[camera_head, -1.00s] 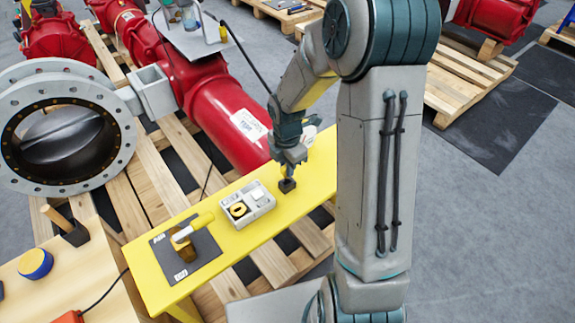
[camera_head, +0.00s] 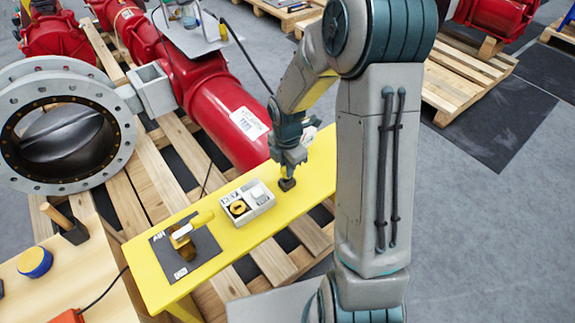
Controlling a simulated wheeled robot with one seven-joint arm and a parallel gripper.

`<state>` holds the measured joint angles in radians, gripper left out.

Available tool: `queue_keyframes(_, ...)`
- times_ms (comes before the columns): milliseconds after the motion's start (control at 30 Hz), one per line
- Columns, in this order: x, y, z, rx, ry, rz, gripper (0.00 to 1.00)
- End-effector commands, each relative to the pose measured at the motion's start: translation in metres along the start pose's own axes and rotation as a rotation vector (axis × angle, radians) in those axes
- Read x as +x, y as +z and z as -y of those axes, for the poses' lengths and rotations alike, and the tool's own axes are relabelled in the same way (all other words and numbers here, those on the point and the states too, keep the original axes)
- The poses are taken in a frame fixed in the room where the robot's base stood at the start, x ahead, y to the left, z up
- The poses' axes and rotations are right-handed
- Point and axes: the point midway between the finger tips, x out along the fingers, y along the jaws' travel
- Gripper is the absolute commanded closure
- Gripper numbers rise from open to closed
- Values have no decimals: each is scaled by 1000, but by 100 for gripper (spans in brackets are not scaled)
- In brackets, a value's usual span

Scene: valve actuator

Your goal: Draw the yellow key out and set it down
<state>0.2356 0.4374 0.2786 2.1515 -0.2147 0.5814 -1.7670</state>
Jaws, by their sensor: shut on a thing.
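My gripper (camera_head: 288,180) points down over the right part of the yellow bench (camera_head: 318,172). It is shut on a small dark brown piece (camera_head: 287,185) at or just above the bench top; I cannot tell if it touches. A pale grey box (camera_head: 262,202) stands to the left of my gripper. A yellow ring-shaped piece (camera_head: 238,208) sits in its left compartment, around a dark centre. It may be the yellow key, but it is too small to tell. My gripper is apart from the box.
A red pipe (camera_head: 226,115) runs behind the bench. A wooden table (camera_head: 30,290) with a mallet (camera_head: 66,224) is at lower left. Bare bench lies around my gripper.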

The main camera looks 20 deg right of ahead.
Motion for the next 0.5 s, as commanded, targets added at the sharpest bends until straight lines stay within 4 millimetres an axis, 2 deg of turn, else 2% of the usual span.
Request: queue_keyframes(500, 14, 0, 0, 1, 1, 0, 100)
